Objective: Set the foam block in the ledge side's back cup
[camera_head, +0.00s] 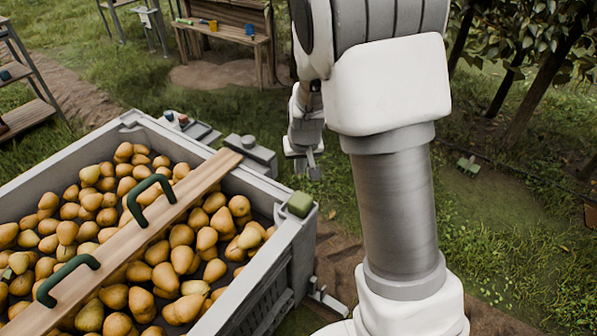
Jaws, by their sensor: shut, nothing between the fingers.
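A green block (300,204) sits on the near right corner of the grey bin; it looks like the foam block, but I cannot be sure. My gripper (308,168) is just past the bin's right edge, beyond the green block and apart from it. It points down, is shut and holds nothing. Grey ledge-like fittings (250,152) stick out along the bin's far right side. I cannot clearly make out the back cup among them.
The grey bin (62,172) is full of pears. A wooden plank with green handles (150,215) lies across it. Trees are at the right.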

